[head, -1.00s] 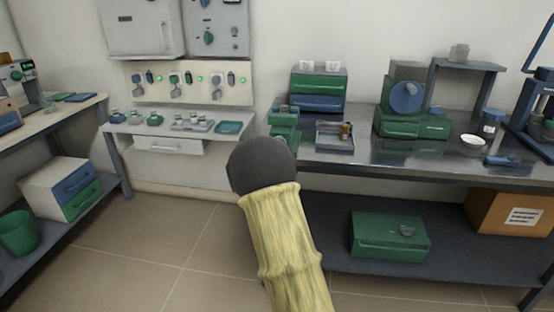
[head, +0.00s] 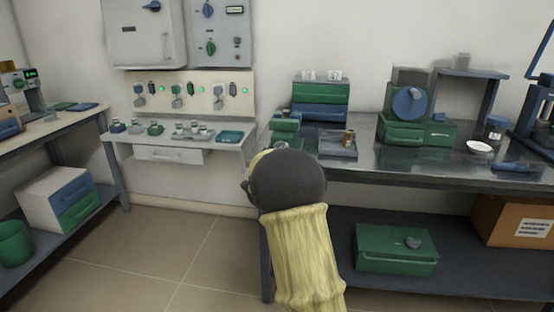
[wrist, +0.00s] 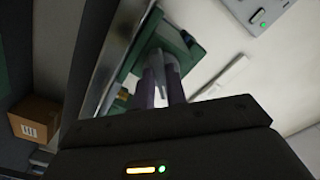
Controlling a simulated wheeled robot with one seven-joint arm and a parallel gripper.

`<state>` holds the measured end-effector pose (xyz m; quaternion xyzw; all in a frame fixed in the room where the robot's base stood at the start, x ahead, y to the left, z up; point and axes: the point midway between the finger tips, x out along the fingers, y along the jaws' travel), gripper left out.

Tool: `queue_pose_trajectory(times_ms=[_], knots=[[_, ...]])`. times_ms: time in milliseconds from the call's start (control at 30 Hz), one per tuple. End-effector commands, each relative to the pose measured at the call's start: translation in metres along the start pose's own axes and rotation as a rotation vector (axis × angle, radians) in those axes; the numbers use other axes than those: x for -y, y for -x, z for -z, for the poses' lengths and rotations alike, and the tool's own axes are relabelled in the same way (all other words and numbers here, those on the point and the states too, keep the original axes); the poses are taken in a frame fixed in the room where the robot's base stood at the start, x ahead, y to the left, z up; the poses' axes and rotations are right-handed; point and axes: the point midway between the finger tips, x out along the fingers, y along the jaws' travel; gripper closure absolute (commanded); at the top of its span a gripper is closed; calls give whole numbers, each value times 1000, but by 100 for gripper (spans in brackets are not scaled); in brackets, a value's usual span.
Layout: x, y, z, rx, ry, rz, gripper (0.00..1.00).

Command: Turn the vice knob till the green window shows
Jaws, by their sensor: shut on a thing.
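The green vice (head: 286,128) is at the left end of the steel bench, partly hidden behind my dark wrist in the head view. In the wrist view its green body (wrist: 190,42) lies just beyond my fingers. My gripper (wrist: 160,74) is shut on a grey part of the vice that looks like its knob; the fingers cover much of it. The head view does not show my fingertips. I cannot make out a green window in either view.
A grey tray (head: 338,148) with a small brass-coloured item stands right of the vice. Green and blue drawers (head: 320,92) stand behind. A wall shelf (head: 180,140) with small items is at left. A green box (head: 396,250) sits on the lower shelf. The floor at left is clear.

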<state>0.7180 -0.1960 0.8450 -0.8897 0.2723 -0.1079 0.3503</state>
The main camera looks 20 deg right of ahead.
Motion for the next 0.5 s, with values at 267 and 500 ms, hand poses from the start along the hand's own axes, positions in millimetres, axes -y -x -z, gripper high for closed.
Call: queue_pose_trajectory(times_ms=[267,500], knots=[[-3,1,-4,10,0,-6,100],[-2,0,-3,6,1,-4,65]])
